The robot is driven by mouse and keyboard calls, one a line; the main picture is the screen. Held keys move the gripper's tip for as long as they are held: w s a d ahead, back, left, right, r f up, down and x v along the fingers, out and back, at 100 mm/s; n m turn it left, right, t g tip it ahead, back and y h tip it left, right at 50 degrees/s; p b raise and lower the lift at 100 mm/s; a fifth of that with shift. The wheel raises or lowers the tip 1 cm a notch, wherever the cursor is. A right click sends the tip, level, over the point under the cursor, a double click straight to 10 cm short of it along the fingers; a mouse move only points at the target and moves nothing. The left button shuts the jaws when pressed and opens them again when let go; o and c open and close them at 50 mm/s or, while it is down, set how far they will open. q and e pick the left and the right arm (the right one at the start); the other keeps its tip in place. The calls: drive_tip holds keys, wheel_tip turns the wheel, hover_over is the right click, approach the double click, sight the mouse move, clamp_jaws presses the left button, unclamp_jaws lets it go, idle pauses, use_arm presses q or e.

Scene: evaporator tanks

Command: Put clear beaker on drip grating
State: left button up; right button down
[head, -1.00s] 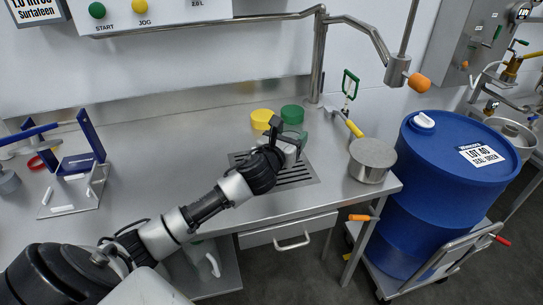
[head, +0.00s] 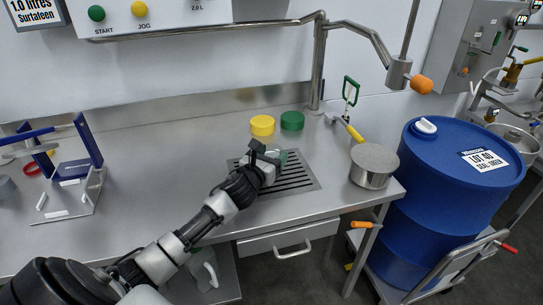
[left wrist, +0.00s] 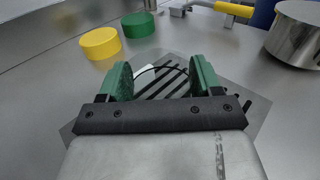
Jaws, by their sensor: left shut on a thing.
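My left gripper (head: 272,158) is over the drip grating (head: 298,184), a dark slotted plate set in the steel bench. In the left wrist view, the green fingers of my left gripper (left wrist: 162,78) are shut on the clear beaker (left wrist: 160,68). Only a thin curved rim of the beaker shows between the fingers, and the grating's dark slots show through it. The beaker's base is hidden, so I cannot tell whether it touches the grating. My right gripper is not in view.
A yellow lid (head: 262,125) and a green lid (head: 292,121) sit behind the grating. A steel pot (head: 373,168) stands to its right, near the bench edge. A blue drum (head: 445,200) stands beyond. A blue-framed stand (head: 88,150) is at the left.

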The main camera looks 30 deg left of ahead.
use_arm(q)
drive_tip(key=shift+f, duration=0.1)
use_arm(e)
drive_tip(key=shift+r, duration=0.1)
use_arm(q)
drive_tip(key=o, duration=0.9)
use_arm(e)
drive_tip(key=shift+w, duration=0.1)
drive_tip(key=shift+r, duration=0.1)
use_arm(q)
drive_tip(key=shift+s, duration=0.25)
drive_tip(key=s, duration=0.7)
drive_tip(key=s+d, duration=0.1)
drive_tip(key=s, duration=0.2)
drive_tip(key=shift+s+p, duration=0.3)
drive_tip(key=shift+s, duration=0.4)
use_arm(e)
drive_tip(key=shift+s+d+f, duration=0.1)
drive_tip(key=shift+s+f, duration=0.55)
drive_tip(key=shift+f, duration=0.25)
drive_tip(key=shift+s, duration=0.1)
